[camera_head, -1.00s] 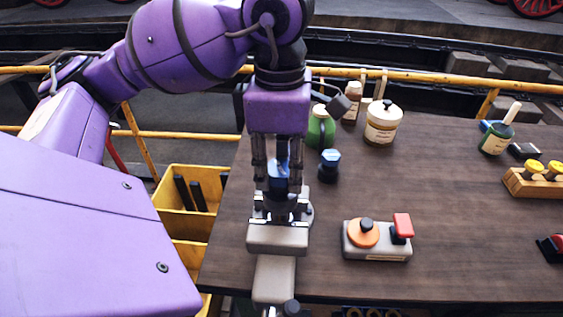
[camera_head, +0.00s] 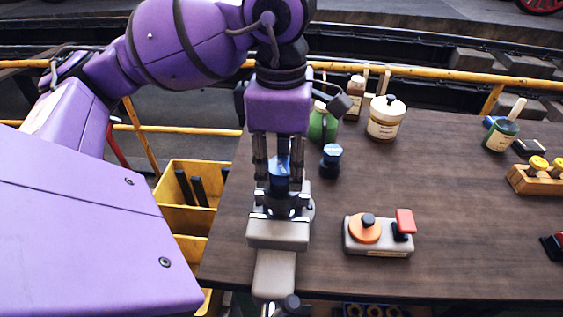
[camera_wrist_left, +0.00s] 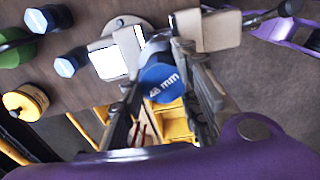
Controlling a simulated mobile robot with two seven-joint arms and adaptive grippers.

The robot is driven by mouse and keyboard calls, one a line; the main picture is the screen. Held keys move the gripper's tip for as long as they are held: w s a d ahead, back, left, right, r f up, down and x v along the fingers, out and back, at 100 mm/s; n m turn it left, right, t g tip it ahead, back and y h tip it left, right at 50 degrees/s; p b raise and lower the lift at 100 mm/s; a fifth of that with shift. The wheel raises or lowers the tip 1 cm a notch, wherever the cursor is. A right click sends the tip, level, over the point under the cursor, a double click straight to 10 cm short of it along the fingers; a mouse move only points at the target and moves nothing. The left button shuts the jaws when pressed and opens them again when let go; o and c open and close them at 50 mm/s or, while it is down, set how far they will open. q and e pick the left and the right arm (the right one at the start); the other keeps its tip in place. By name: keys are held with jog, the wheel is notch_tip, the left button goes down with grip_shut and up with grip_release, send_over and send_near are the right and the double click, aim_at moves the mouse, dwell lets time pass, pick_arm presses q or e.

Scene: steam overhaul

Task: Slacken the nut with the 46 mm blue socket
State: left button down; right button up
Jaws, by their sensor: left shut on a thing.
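My left gripper (camera_head: 279,180) is shut on the blue socket (camera_head: 279,167), low over the grey vise (camera_head: 278,233) at the bench's front left edge. In the left wrist view the socket's blue top (camera_wrist_left: 162,82) sits between the fingers, with a size mark that seems to read 46 mm. The socket points down between the vise jaws. The nut is hidden beneath it, so I cannot tell how far the socket sits over it. My right gripper is out of view.
Another blue-topped socket (camera_head: 330,161) stands just right of my gripper, near a green container (camera_head: 322,124). A control box (camera_head: 378,238) with an orange knob and red lever is right of the vise. Yellow bins (camera_head: 189,222) are left of the bench. The bench's middle is clear.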

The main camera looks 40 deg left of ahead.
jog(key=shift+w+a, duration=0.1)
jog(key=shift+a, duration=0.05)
pick_arm(q)
jog(key=shift+r+n, duration=0.1)
jog(key=shift+n, duration=1)
jog(key=shift+m, duration=0.4)
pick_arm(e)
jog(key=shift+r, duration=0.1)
pick_arm(q)
jog(key=shift+r+p, duration=0.75)
jog(key=shift+r, duration=1.2)
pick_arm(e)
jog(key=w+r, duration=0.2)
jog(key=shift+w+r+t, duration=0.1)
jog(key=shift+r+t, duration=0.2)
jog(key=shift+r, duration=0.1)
